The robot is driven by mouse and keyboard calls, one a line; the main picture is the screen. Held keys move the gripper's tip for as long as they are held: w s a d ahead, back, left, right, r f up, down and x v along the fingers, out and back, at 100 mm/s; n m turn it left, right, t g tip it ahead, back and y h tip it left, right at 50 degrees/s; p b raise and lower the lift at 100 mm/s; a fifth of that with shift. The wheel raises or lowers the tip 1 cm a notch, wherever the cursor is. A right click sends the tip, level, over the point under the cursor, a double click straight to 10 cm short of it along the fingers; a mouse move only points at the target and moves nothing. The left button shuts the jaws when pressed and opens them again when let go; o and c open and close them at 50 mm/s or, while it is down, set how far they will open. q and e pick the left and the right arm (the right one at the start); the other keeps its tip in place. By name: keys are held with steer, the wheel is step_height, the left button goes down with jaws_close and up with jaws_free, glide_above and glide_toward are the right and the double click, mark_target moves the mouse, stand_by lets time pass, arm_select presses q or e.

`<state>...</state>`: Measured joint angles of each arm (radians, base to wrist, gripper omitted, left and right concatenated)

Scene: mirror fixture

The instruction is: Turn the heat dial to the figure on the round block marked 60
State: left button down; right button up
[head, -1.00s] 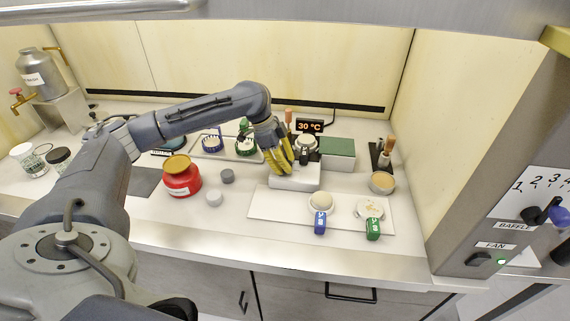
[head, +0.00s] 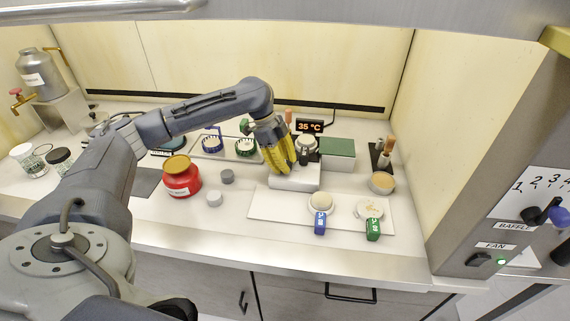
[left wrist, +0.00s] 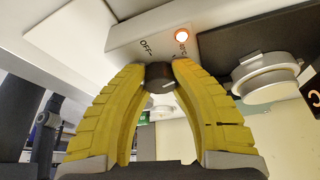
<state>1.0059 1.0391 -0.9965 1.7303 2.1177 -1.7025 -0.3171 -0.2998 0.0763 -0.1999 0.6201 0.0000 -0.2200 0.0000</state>
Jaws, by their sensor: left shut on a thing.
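The heat dial (left wrist: 160,76) is a black knob on the front of the white heater (head: 294,182), beside an OFF mark and a lit orange lamp (left wrist: 182,34). My left gripper (head: 281,170) has its yellow fingers shut on the dial, which it hides in the head view. In the left wrist view the fingertips (left wrist: 160,70) press on either side of the knob. The display (head: 310,126) behind the heater reads 35 °C. Two small round grey blocks, one lighter (head: 214,199) and one darker (head: 227,176), stand left of the heater. I cannot read a 60 on either.
A red jar (head: 181,177) stands left of the grey blocks. A white board (head: 278,205) in front of the heater carries two round dishes with blue and green tags. A green-topped box (head: 338,150) is right of the heater. A fan and baffle panel (head: 505,220) is at far right.

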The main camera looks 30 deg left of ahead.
arm_select(q)
steer(key=c, duration=1)
jaws_free()
steer(key=shift+o, duration=0.2)
steer(key=v, duration=1.2)
steer(key=shift+o, duration=0.2)
steer(key=shift+d, duration=0.1)
